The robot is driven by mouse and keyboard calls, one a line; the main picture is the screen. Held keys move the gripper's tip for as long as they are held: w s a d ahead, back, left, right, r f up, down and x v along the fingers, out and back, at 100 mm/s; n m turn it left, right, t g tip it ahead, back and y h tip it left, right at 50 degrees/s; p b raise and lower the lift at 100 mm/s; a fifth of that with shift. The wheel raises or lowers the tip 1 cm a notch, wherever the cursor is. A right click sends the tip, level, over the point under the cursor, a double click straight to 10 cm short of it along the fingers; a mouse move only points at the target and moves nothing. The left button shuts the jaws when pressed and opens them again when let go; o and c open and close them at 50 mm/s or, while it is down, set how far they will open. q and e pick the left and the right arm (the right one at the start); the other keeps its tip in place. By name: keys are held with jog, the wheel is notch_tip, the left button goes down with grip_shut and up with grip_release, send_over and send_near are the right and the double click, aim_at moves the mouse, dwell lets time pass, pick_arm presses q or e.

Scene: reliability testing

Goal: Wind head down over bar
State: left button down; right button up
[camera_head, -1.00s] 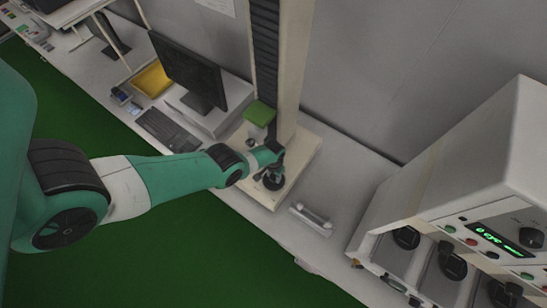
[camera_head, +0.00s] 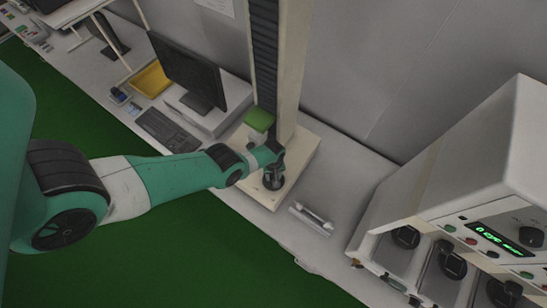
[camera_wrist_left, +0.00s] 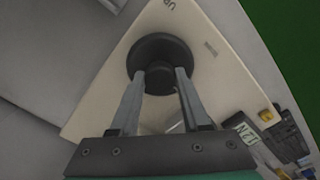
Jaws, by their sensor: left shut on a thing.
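The test stand has a tall column (camera_head: 287,65) on a pale base (camera_head: 305,160). The green-topped head (camera_head: 259,120) sits low on the column. A black round handwheel (camera_head: 273,184) lies flat on the base; in the left wrist view the handwheel (camera_wrist_left: 178,47) fills the upper middle, beside the letters "UP". My left gripper (camera_head: 274,176) is over it. In the left wrist view my left gripper (camera_wrist_left: 160,76) is shut on the handwheel's central dark knob, one finger on each side. A silvery bar (camera_head: 312,216) lies on a small holder right of the base. Below the head is mostly hidden.
A monitor (camera_head: 188,72), a keyboard (camera_head: 168,131) and a yellow tray (camera_head: 153,79) stand left of the stand. A large instrument cabinet (camera_head: 470,170) with dark knobs and a green display fills the right. The bench strip between base and cabinet is mostly clear.

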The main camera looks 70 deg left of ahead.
pick_arm(q)
jog(key=shift+n, duration=0.9)
jog(key=shift+c, duration=1.9)
grip_release()
jog(key=shift+r, duration=0.1)
